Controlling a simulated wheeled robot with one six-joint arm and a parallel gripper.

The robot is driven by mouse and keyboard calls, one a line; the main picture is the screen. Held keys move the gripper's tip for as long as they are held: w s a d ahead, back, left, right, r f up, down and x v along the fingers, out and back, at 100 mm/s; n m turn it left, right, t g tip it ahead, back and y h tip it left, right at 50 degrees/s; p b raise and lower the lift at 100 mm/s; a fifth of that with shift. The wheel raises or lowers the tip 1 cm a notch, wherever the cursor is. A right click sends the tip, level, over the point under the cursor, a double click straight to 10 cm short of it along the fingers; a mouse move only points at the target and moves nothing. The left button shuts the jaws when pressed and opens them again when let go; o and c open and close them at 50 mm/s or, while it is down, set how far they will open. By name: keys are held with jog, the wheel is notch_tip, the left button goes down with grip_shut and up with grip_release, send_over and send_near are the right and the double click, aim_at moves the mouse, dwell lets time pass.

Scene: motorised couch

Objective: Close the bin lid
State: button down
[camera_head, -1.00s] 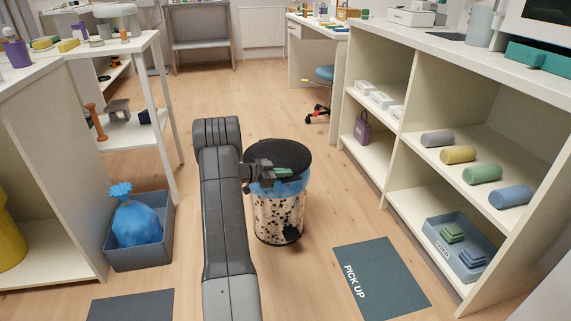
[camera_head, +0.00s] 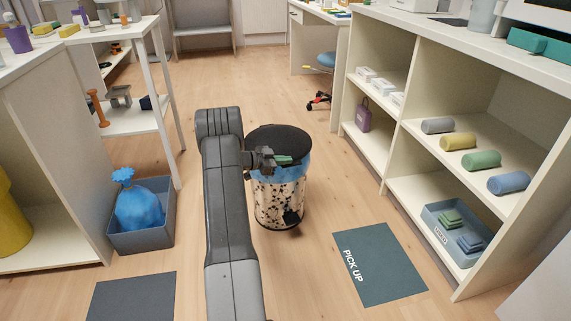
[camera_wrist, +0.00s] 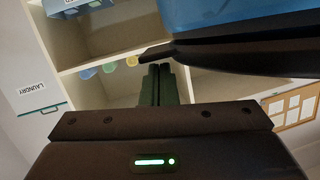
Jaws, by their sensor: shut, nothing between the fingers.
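My gripper (camera_head: 286,160) is shut and empty at the lid's near edge. In the wrist view, my closed dark green fingers (camera_wrist: 160,84) are beside the dark lid edge (camera_wrist: 245,58), with the blue liner (camera_wrist: 235,14) at the top. Contact between fingers and lid is unclear.
A shelf unit (camera_head: 398,122) with coloured rolls stands on the right. A "PICK UP" mat (camera_head: 385,285) lies on the floor before it. A grey tub (camera_head: 150,242) with a blue bag (camera_head: 138,207) stands on the left. Open floor surrounds the bin.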

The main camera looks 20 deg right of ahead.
jog(key=a+r+p, duration=0.3)
jog(key=a+r, duration=0.2)
jog(key=a, duration=0.4)
jog(key=shift+s+a+r, duration=0.3)
jog(key=shift+s+a, duration=0.05)
jog(key=shift+d, duration=0.1)
jog(key=b+x, duration=0.1)
jog(key=x, duration=0.2)
jog(key=b+x, duration=0.1)
jog(key=x, duration=0.2)
jog(key=b+x, duration=0.1)
jog(key=x, duration=0.2)
jog(key=shift+s+d+f, duration=0.15)
jog(key=shift+s+f, duration=0.05)
jog(key=shift+f, duration=0.15)
jog(key=f, duration=0.2)
jog(key=shift+w+d+f, duration=0.1)
jog(key=shift+d+f, duration=0.15)
jog(key=shift+f, duration=0.5)
